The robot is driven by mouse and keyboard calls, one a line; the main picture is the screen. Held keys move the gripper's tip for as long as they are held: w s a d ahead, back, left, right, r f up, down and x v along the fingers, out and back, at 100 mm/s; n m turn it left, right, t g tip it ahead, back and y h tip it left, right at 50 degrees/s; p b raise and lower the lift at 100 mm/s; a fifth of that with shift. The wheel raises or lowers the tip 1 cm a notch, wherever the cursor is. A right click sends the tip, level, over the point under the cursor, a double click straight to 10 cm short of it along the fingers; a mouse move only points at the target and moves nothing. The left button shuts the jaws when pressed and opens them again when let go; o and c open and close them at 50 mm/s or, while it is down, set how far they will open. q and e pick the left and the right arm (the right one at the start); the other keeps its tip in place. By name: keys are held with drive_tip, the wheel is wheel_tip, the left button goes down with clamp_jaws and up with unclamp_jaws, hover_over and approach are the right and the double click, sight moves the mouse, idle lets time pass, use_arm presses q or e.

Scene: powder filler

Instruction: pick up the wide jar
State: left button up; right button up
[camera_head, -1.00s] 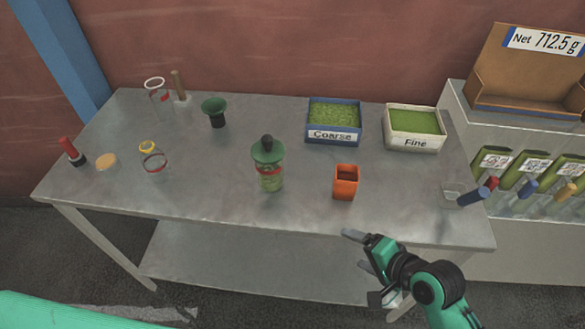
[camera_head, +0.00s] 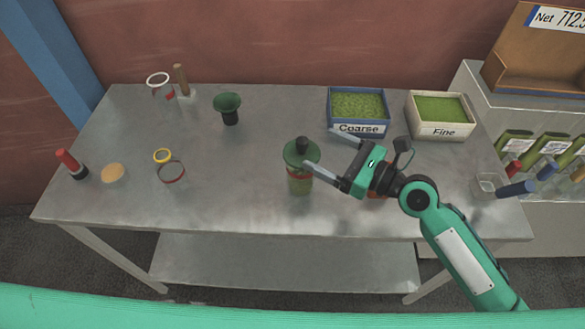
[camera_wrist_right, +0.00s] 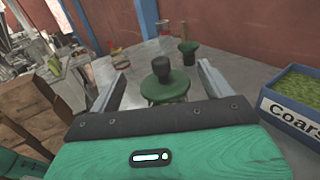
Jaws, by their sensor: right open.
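A clear jar with green contents and a red band (camera_head: 299,186) stands upright near the middle of the table. A green funnel-like top (camera_head: 295,150) with a black knob covers its mouth. My right gripper (camera_head: 324,152) is open, just right of this jar, with its fingers pointing toward the jar's top. In the right wrist view the green top (camera_wrist_right: 164,90) shows between the two open fingers; the jar's body is hidden below it. I cannot tell whether a finger touches it. Another clear jar with a dark red band (camera_head: 171,173) stands at the left. My left gripper is not in view.
A coarse tray (camera_head: 358,129) and a fine tray (camera_head: 441,132) stand at the back right. A green funnel (camera_head: 228,108) stands at the back. My right arm mostly hides an orange container. The table between the two jars is clear.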

sight(318, 161)
drive_tip(key=f, duration=0.2)
drive_tip(key=f+b, duration=0.1)
drive_tip(key=f, duration=0.1)
drive_tip(key=shift+s+d+f, duration=0.15)
drive_tip(key=shift+d+f, duration=0.05)
drive_tip(key=w+a, duration=0.1)
drive_tip(key=a, duration=0.1)
drive_tip(key=w+a+f+p, duration=0.1)
drive_tip(key=a, duration=0.1)
drive_tip(key=w+a+f, duration=0.1)
drive_tip(key=a, duration=0.1)
drive_tip(key=shift+w, duration=0.3)
drive_tip(key=shift+w+a+f, duration=0.1)
drive_tip(key=shift+w+a, duration=0.1)
drive_tip(key=shift+a, duration=0.2)
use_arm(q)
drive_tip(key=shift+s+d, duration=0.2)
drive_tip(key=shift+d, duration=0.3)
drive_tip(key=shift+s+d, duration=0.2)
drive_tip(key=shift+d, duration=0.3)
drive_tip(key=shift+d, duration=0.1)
use_arm(e)
drive_tip(key=c, duration=1)
